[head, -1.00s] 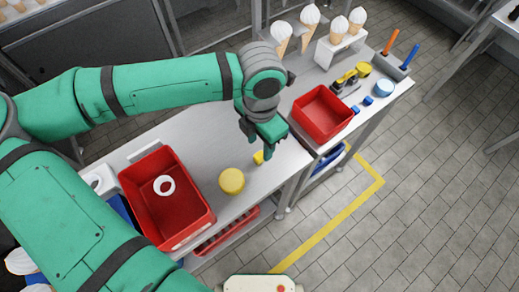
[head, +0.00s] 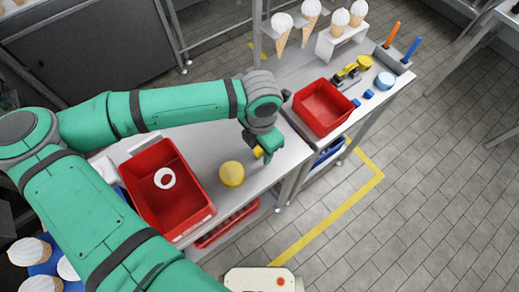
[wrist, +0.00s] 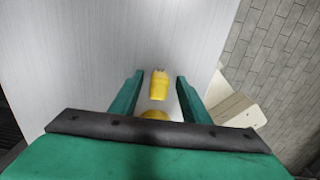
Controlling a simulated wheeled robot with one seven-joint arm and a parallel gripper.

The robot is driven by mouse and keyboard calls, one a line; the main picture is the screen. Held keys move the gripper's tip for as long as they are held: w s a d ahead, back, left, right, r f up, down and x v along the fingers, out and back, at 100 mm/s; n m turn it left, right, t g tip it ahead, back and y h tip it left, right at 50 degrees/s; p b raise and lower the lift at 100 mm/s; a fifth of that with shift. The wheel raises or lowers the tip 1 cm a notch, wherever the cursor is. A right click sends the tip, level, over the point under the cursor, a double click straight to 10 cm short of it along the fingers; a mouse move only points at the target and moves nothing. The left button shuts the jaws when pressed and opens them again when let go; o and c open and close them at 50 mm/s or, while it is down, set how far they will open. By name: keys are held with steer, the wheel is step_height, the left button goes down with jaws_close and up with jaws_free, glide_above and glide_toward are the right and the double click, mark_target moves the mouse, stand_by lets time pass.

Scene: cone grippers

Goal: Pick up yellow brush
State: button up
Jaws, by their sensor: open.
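A small yellow object, seemingly the yellow brush (head: 258,152), lies on the near metal table right by my gripper (head: 267,157), partly hidden by it in the head view. In the wrist view the yellow brush (wrist: 159,86) shows as a short, rounded piece between the two green fingers of my gripper (wrist: 159,78). The fingers are open, with a gap on each side of it. Its bristles cannot be made out.
A round yellow container (head: 231,174) stands close by on the same table; a red bin (head: 203,217) holding a white ring is left of it. Another red bin (head: 322,108), a yellow-and-black tool (head: 351,69) and ice cream cones (head: 283,25) are on the farther table.

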jaws_close()
steer(key=shift+a, duration=0.1)
steer(key=shift+w+r, duration=0.1)
steer(key=shift+w, duration=0.1)
